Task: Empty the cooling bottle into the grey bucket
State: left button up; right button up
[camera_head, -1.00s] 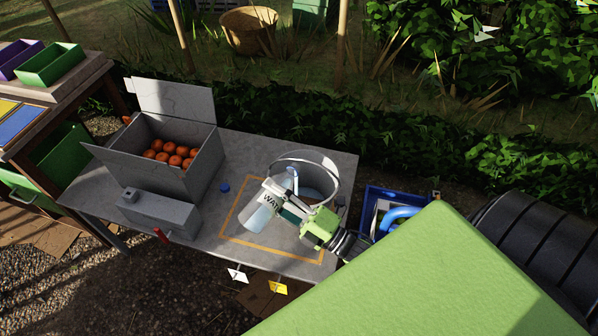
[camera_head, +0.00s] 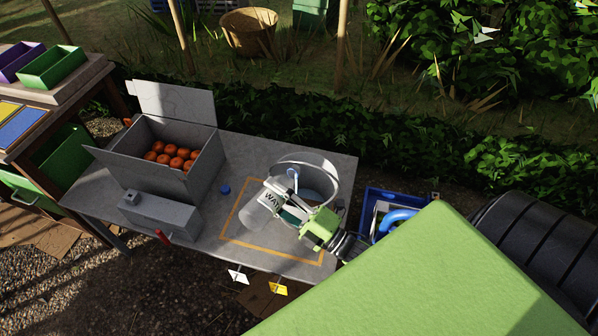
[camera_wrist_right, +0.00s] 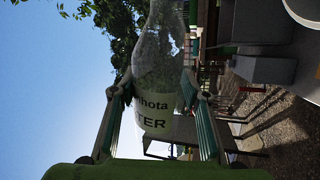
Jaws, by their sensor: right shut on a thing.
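My right gripper (camera_head: 300,220) is shut on the clear bottle (camera_head: 255,216), around its white label with dark "WAT" lettering. The bottle is strongly tilted, with its neck end over the grey bucket (camera_head: 336,184). A blue cap (camera_head: 224,189) lies on the table. My left gripper is not in view.
The grey table (camera_head: 250,150) carries an open grey box (camera_head: 110,165) of oranges and a grey block-like unit (camera_head: 160,213) at the left. An orange outline (camera_head: 262,250) marks the table around the bucket. A blue crate (camera_head: 372,192) is right of the table.

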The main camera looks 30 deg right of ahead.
jog(key=shift+d+r+m, duration=0.1)
jog(key=shift+r+m, duration=0.15)
jog(key=shift+m, duration=0.05)
jog(key=shift+f, duration=0.1)
